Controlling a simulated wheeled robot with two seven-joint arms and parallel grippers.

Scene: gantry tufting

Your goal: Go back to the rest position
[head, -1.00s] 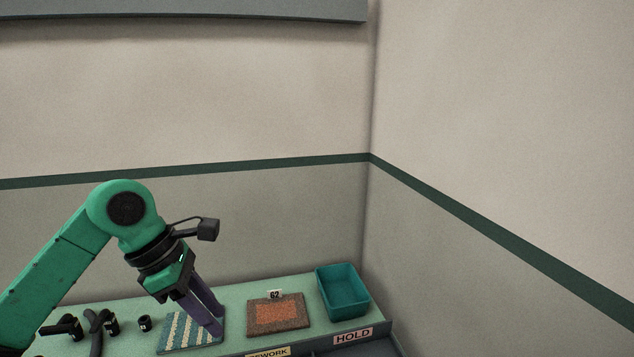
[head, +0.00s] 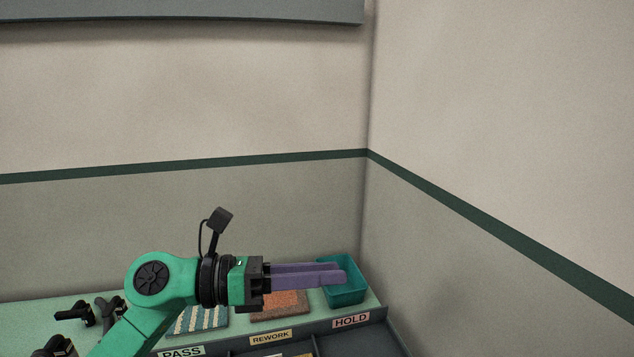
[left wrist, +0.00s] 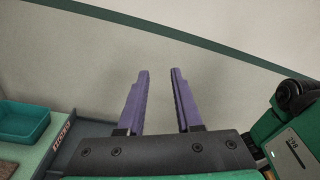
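My left gripper (head: 342,272) stretches level to the right above the table in the head view, its purple fingers in front of the teal bin. In the left wrist view its fingers (left wrist: 160,75) are apart with nothing between them, only wall behind. My right gripper is not in either view.
A teal bin (head: 350,294) stands at the table's right end, near the wall corner. A blue-and-cream striped sample (head: 200,321) and an orange-centred sample (head: 283,304) lie on the green table (head: 30,317). Black tools (head: 75,313) lie at left. PASS, REWORK and HOLD labels mark the front edge.

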